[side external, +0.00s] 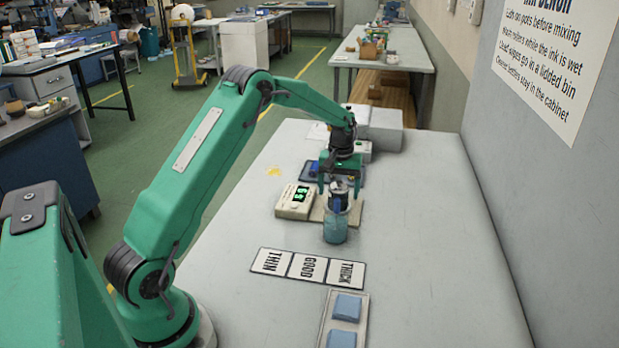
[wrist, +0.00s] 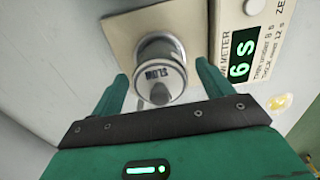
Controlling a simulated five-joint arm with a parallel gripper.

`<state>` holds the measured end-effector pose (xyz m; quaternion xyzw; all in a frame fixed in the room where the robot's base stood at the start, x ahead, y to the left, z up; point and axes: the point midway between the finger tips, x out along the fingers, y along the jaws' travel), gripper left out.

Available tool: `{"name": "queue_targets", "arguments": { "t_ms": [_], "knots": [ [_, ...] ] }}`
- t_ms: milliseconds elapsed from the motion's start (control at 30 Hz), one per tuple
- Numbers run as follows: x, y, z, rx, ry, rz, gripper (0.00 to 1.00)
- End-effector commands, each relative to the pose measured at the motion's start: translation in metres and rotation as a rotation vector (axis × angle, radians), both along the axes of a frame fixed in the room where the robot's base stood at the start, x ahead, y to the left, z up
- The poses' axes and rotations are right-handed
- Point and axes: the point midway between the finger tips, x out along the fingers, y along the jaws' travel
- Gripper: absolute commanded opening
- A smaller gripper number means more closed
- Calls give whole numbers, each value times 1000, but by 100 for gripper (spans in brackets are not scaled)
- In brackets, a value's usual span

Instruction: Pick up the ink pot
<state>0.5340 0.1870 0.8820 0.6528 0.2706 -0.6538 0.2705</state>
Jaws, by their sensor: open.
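A silver cylindrical pot, which I take to be the ink pot (side external: 342,192), stands upright on a beige plate (side external: 357,212). My gripper (side external: 339,187) points down over the pot. In the wrist view my gripper (wrist: 162,72) is open, with a green finger on each side of the pot and gaps between. The lower part of the pot is partly hidden by a blue clear bottle in the side view.
The blue clear bottle (side external: 335,229) stands in front of the plate. A meter (side external: 295,201) with a green display stands close at the left. THIN, GOOD and THICK cards (side external: 307,267) and a tray (side external: 327,313) with blue pads lie nearer. The right of the table is clear.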

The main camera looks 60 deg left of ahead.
Motion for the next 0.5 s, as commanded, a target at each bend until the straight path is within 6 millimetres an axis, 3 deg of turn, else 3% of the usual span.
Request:
{"name": "queue_targets", "arguments": {
  "t_ms": [200, 500],
  "knots": [
    [0, 0, -14, 0, 0, 0, 79],
    [0, 0, -14, 0, -1, 0, 79]
  ]
}}
